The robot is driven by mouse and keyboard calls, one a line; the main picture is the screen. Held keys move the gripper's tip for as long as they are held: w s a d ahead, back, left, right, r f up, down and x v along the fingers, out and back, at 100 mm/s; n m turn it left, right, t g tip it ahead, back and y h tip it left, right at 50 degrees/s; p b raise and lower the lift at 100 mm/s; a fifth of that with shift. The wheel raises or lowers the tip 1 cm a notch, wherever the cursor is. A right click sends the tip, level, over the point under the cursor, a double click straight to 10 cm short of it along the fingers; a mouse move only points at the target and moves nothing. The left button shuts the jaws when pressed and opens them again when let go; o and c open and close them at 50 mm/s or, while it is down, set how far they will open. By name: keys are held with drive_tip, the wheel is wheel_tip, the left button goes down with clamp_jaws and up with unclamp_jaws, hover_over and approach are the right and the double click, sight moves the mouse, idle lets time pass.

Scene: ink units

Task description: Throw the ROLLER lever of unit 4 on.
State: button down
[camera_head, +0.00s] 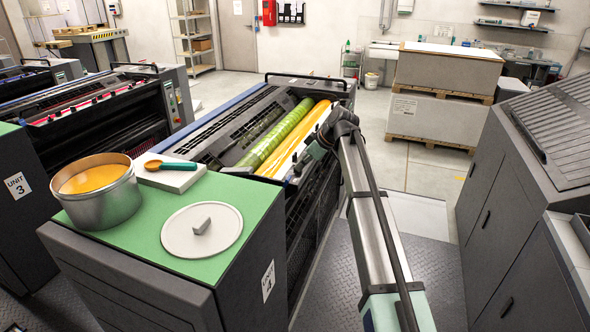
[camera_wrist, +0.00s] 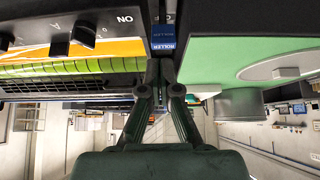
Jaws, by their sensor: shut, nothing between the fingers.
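Unit 4 is the press beside the green-topped cabinet, whose UNIT 4 sign (camera_head: 268,281) faces me. In the wrist view, which is turned over, my gripper (camera_wrist: 162,68) is shut and empty. Its fingertips lie just below a blue ROLLER label (camera_wrist: 163,44) in the picture. Two dark levers or knobs (camera_wrist: 85,34) stand to the left, by an ON marking (camera_wrist: 125,18). I cannot tell which part is the ROLLER lever or its position; the fingers may hide it.
Unit 3 (camera_head: 18,186) is at the left. Dark cabinets (camera_head: 490,200) stand at the right. Open floor lies beyond my arm.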

drive_tip(key=shift+p+v, duration=0.35)
drive_tip(key=shift+v, duration=1.55)
drive_tip(key=shift+a+r, duration=0.1)
drive_tip(key=shift+a, duration=0.15)
drive_tip(key=s+d+f+m+g+h, duration=0.15)
drive_tip(key=s+d+f+m, duration=0.3)
drive_tip(key=s+f, duration=0.65)
drive_tip(key=s+d+f+m+h, duration=0.2)
drive_tip(key=s+d+f+m, duration=0.3)
drive_tip(key=f, duration=1.2)
drive_tip(key=s+d+f+m+g+h, duration=0.15)
drive_tip(key=s+d+f+m, duration=0.3)
drive_tip(key=s+f, duration=0.75)
drive_tip(key=s+d+f+g, duration=0.2)
drive_tip(key=s+f, duration=0.4)
drive_tip(key=s, duration=0.6)
drive_tip(key=s+d+f+g+h, duration=0.1)
drive_tip(key=s+f, duration=0.5)
drive_tip(key=s, duration=0.7)
drive_tip(key=s+d+f+m+g+h, duration=0.1)
drive_tip(key=s+d+f, duration=0.4)
drive_tip(key=s, duration=0.7)
drive_tip(key=shift+d+f+g, duration=0.2)
drive_tip(key=shift+f+g, duration=0.65)
drive_tip(key=shift+g, duration=0.05)
